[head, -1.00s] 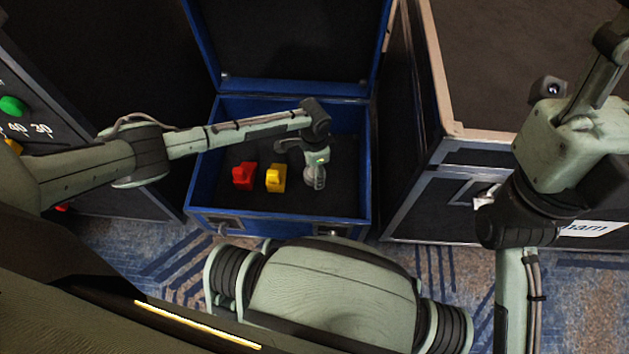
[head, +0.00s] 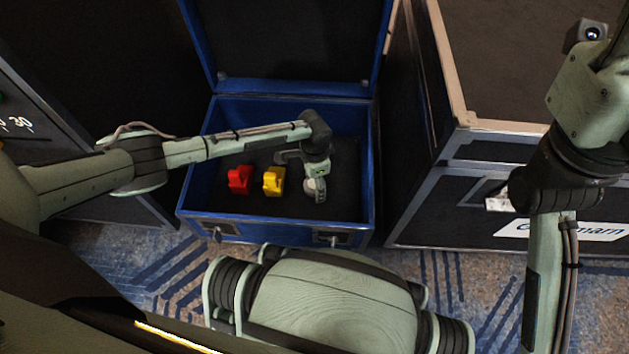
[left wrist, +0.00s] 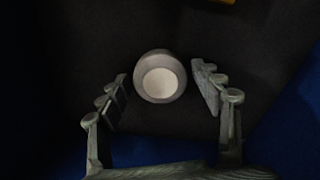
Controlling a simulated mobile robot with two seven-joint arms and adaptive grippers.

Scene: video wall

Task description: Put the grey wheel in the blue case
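The blue case (head: 366,190) stands open on the floor with its lid up and a dark lining. My left arm reaches over its left wall, and my left gripper (head: 316,190) points down inside its right half. In the left wrist view the grey wheel (left wrist: 160,78) shows as a round grey piece with a pale face, on or just above the dark lining. The left gripper's fingers (left wrist: 160,92) are open on either side of it, with a narrow gap at each side. My right arm is at the right; its gripper is out of view.
A red piece (head: 240,180) and a yellow piece (head: 273,182) sit in the case, left of the gripper. A black flight case (head: 470,160) stands close to the right. A dark panel (head: 40,110) stands at the left. Patterned carpet lies in front.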

